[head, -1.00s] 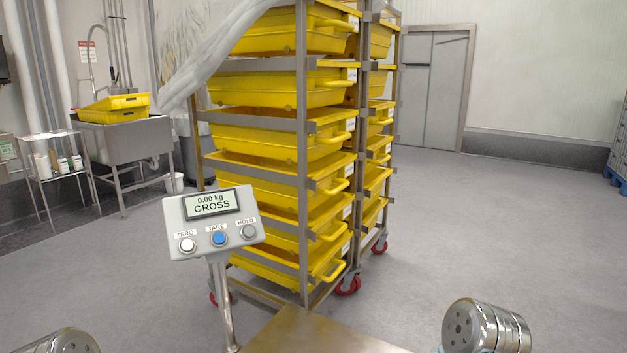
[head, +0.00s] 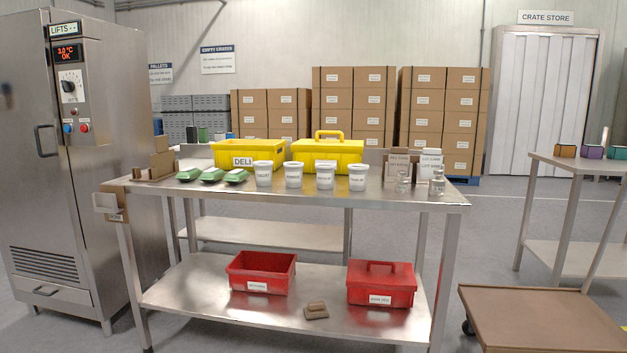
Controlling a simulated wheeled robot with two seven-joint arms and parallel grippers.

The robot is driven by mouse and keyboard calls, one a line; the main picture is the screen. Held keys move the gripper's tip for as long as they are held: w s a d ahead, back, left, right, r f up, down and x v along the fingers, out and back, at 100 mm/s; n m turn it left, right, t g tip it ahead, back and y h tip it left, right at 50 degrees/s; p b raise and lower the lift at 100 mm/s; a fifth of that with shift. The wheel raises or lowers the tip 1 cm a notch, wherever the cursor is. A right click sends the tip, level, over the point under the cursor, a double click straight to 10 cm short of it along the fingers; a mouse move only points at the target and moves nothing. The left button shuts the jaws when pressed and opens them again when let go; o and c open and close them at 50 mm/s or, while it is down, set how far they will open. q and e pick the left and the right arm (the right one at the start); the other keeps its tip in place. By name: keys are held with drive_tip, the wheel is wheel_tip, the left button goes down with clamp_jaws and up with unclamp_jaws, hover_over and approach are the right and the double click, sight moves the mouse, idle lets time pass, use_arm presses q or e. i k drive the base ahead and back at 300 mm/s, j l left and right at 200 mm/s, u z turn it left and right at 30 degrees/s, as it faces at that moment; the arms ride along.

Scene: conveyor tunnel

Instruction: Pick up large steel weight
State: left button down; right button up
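Two small shiny, knobbed cylinders stand at the right end of the steel table's top, and they look like steel weights. The right one (head: 437,184) looks a little larger than the left one (head: 403,183). At this distance I cannot tell for certain that they are steel, or which is the large weight. Both stand upright in front of two labelled boxes. Neither of my grippers is in view.
The steel table (head: 330,195) also holds white tubs (head: 294,176), green packs (head: 212,174) and yellow crates (head: 330,155). Red boxes (head: 381,284) sit on its lower shelf. A steel cabinet (head: 60,200) stands left, a brown-topped cart (head: 540,318) at lower right. Floor shows between.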

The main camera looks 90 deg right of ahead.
sight(437, 184)
drive_tip(key=z, duration=3.6)
